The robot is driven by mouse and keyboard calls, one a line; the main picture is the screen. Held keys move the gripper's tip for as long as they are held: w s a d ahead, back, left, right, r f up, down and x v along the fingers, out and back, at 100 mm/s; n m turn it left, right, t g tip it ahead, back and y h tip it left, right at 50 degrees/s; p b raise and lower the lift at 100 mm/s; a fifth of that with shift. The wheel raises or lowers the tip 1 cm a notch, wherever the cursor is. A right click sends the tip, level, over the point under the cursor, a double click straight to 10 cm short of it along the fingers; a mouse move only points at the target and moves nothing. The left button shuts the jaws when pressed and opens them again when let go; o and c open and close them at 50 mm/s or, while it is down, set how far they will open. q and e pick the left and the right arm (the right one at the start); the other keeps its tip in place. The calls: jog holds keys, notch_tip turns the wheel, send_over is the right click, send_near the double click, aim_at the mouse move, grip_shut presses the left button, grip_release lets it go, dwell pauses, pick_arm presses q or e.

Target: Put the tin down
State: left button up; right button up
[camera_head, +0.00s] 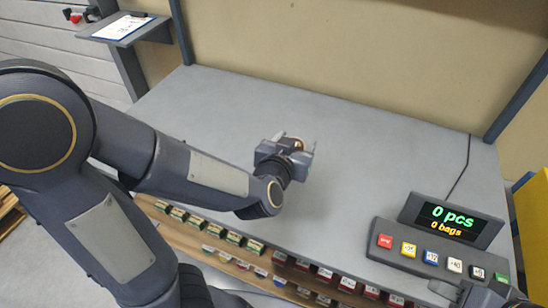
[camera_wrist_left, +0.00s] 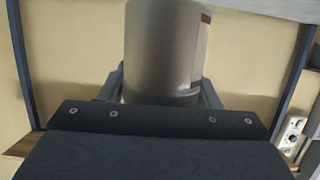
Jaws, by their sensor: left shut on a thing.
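The tin (camera_head: 294,143) shows only as a small brownish piece between the fingers of my left gripper (camera_head: 286,149), over the middle of the grey table. In the left wrist view the tin (camera_wrist_left: 165,45) is a plain grey-silver cylinder with a label edge on its right side. The left fingers (camera_wrist_left: 162,92) stand on both sides of it, shut on it. I cannot tell whether the tin touches the table top. A part of my right gripper (camera_head: 488,293) shows at the bottom right edge; its fingers are not clear.
The grey table (camera_head: 370,150) is clear around the left gripper. Rows of small labelled boxes (camera_head: 235,238) line the front edge below. A button panel (camera_head: 430,258) with a display (camera_head: 450,220) stands at the right. A clipboard (camera_head: 123,27) lies on a side shelf at the back left.

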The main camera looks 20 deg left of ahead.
pick_arm(q)
jog(key=shift+s+r, duration=0.2)
jog(key=shift+s, duration=0.1)
jog(key=shift+w+a, duration=0.1)
jog(key=shift+a, duration=0.05)
jog(key=w+a+f+b, duration=0.1)
jog(key=w+f, duration=0.2)
jog(key=w, duration=0.1)
jog(key=w+a+f+b, duration=0.1)
jog(key=w+f+b, duration=0.1)
jog(key=w+f, duration=0.1)
jog(key=w+a+f+b, duration=0.1)
jog(key=w+a+f, duration=0.1)
jog(key=w, duration=0.3)
jog(key=shift+w+f, duration=0.3)
jog(key=shift+f, duration=0.45)
notch_tip(320, 180, down, 3)
jog(key=shift+w+a+f+b, duration=0.1)
jog(key=shift+w+f+b, duration=0.05)
jog(key=shift+b, duration=0.15)
